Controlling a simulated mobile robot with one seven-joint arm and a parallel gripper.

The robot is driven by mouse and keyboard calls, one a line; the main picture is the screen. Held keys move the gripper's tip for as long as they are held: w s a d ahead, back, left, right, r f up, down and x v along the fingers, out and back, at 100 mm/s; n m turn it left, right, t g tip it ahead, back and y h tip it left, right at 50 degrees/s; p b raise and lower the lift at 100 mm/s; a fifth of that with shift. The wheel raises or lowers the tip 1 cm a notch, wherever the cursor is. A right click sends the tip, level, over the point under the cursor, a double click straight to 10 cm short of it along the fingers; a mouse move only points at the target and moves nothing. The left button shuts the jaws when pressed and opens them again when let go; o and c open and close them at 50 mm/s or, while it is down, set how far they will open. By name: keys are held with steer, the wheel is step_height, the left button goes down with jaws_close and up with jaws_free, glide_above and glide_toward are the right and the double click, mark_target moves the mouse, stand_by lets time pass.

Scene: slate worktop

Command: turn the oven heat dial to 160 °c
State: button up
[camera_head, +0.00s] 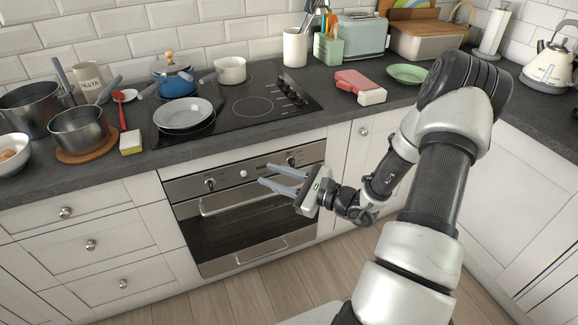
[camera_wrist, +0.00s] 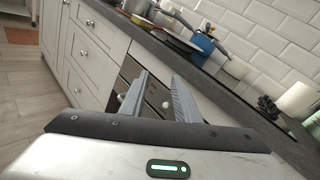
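The oven (camera_head: 235,222) is built in under the hob, with a steel control panel along its top. A round dial (camera_head: 210,184) is at the panel's left end, another dial (camera_head: 291,161) at its right end, and a small white knob (camera_head: 243,174) between them. The markings are too small to read, so I cannot tell which is the heat dial or its setting. My gripper (camera_head: 264,174) is open and empty, its fingers pointing left in front of the panel between the white knob and right dial. The wrist view shows its two fingers apart (camera_wrist: 160,77).
The oven door's bar handle (camera_head: 243,200) runs just below the fingers. White drawers (camera_head: 90,245) stand to the left; the floor in front is clear.

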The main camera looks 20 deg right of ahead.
mark_target(293, 160)
steer(key=d+f+m+t+h+b, duration=0.35)
steer(key=d+f+m+h, duration=0.7)
steer(key=d+f, duration=0.35)
steer(key=shift+m+t, duration=0.35)
steer(key=shift+t, duration=0.1)
steer(key=w+b, duration=0.1)
steer(key=w, duration=1.6)
steer(key=shift+a+b, duration=0.1)
steer(key=shift+b, duration=0.25)
jaws_close()
